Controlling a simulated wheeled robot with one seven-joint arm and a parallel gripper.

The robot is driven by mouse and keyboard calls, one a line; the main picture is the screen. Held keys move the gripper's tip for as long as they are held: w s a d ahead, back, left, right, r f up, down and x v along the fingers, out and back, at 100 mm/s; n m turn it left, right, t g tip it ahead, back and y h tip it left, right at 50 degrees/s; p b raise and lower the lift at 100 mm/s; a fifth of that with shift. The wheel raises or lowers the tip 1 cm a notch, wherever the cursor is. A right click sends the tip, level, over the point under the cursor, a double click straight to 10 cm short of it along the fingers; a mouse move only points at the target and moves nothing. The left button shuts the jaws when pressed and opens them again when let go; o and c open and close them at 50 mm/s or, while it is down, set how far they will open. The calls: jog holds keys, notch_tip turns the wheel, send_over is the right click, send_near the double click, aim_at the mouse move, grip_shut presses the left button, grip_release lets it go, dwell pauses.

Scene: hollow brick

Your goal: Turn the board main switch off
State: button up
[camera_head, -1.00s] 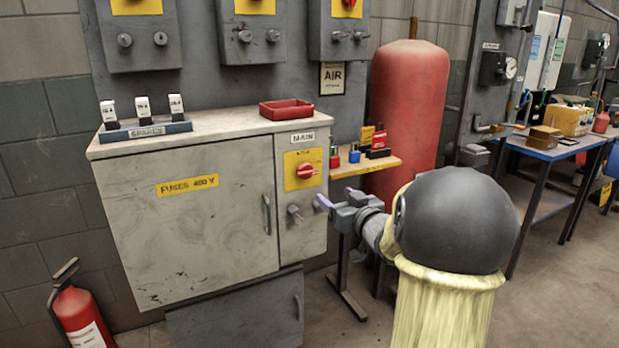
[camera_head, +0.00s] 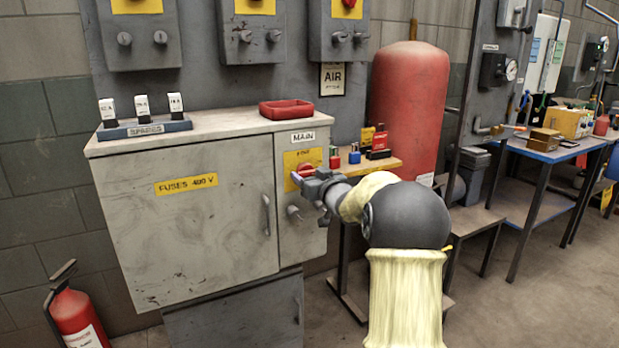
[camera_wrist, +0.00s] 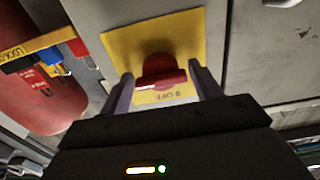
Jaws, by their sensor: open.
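The board is a grey cabinet with a narrow right-hand panel labelled MAIN (camera_head: 302,137). On that panel a red rotary main switch (camera_wrist: 162,72) sits on a yellow plate (camera_wrist: 120,45); "0 OFF" is legible below the knob in the wrist view. My gripper (camera_head: 308,180) is at the switch in the head view and partly covers it. In the wrist view my gripper (camera_wrist: 164,88) is open, with one purple-grey finger on each side of the red knob. I cannot tell whether the fingers touch it.
A red tray (camera_head: 286,109) and a fuse rack (camera_head: 146,128) stand on the cabinet top. A shelf with padlocks (camera_head: 354,155) and a red tank (camera_head: 408,100) are just right. A fire extinguisher (camera_head: 80,318) stands lower left.

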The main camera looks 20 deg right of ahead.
jog(key=shift+w, duration=0.15)
jog(key=c, duration=0.7)
jog(key=shift+n, duration=0.3)
jog(key=n+b, duration=0.1)
jog(key=n, duration=0.3)
jog(key=n+b, duration=0.6)
jog(key=n, duration=0.7)
jog(key=shift+d, duration=0.1)
jog(key=shift+n, duration=0.3)
